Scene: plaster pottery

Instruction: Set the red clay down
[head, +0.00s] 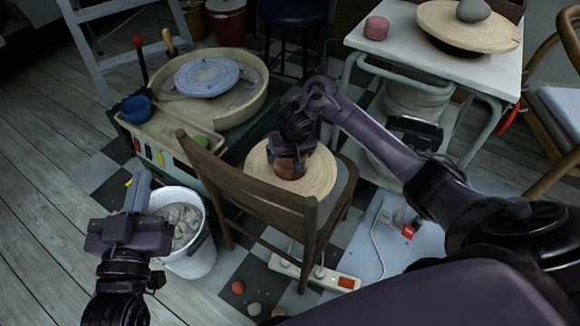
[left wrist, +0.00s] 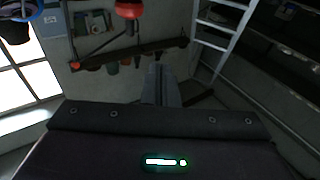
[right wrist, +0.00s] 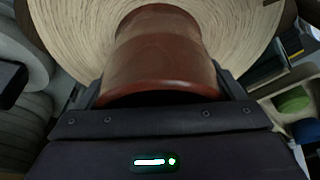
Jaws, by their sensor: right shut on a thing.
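The red clay (head: 288,166) is a reddish-brown, rounded cylinder. My right gripper (head: 291,152) is shut on it from above, over the round wooden board (head: 262,182) on the chair seat. In the right wrist view the clay (right wrist: 155,60) fills the space between the fingers, with the pale ringed board (right wrist: 75,30) behind it. I cannot tell whether the clay touches the board. My left gripper (head: 137,192) is over the floor at the left, beside the white bucket. Its fingers (left wrist: 160,85) look close together with nothing between them.
The wooden chair (head: 262,196) has its backrest toward me. A pottery wheel (head: 207,78) stands behind it at left, a bucket of grey clay (head: 190,262) in front. A power strip (head: 312,273) lies on the floor.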

